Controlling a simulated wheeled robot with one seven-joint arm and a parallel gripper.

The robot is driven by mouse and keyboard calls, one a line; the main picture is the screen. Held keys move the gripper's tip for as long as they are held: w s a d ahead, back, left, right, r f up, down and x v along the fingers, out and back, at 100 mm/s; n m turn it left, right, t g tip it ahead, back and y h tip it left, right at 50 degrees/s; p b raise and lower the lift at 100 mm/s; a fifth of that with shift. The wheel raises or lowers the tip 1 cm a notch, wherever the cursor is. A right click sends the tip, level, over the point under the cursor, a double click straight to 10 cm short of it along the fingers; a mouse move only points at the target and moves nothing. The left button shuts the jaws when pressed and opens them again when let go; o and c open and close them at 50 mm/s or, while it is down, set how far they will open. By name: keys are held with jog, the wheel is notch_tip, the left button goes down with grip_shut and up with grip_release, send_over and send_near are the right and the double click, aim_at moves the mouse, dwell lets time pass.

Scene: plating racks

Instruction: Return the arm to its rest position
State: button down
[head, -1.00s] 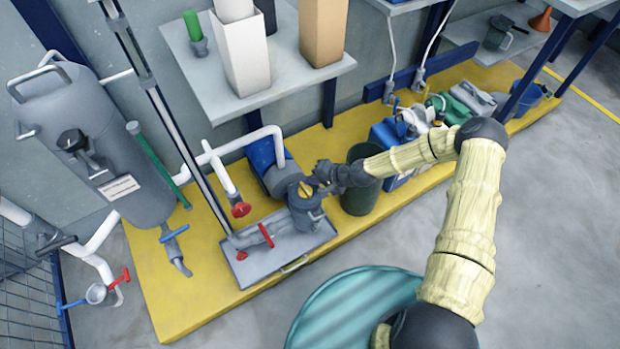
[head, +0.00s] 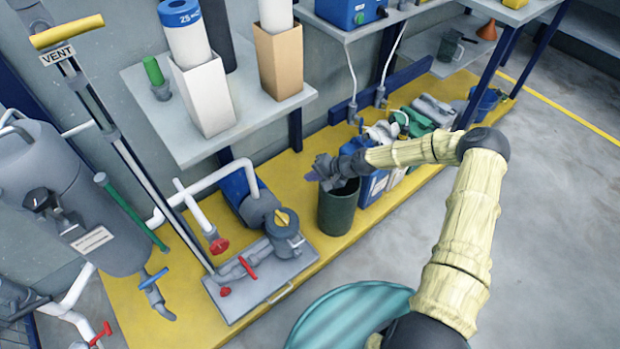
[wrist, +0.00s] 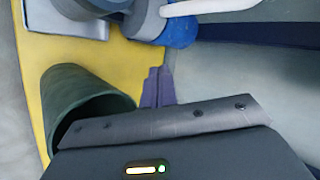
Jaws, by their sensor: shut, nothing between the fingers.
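My gripper (head: 318,172) is at the end of my cream-sleeved arm, above the rim of the dark green bin (head: 338,208) on the yellow platform. In the wrist view the gripper's two purple-grey fingers (wrist: 158,88) lie side by side, shut, with nothing between them. The bin also shows in the wrist view (wrist: 85,108), to the left of the fingers. My arm is bent at the elbow and reaches from the lower right towards the bin.
The grey filter pot with a yellow knob (head: 282,222) and blue pump (head: 240,192) stand left of the bin. Blue and green jugs (head: 400,135) stand behind my forearm. A shelf (head: 200,140) with tall containers is above. Open grey floor (head: 560,220) lies to the right.

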jog(key=shift+s, duration=0.1)
jog(key=s+d+r+n+h, duration=0.1)
jog(key=s+d+r+h, duration=0.2)
jog(key=s+d+r, duration=0.45)
jog(key=s+d+r+n+h, duration=0.2)
jog(key=s+d+r+h, duration=0.15)
jog(key=s+r, duration=0.65)
jog(key=s+d+r+n+h, duration=0.1)
jog(key=s+d+r+h, duration=0.1)
jog(key=s+d+r, duration=0.65)
notch_tip(320, 180, up, 35)
jog(key=w+a+p, duration=0.1)
jog(key=a+p, duration=0.2)
jog(key=p, duration=3.1)
jog(key=shift+w+p, duration=0.3)
jog(key=shift+f, duration=0.15)
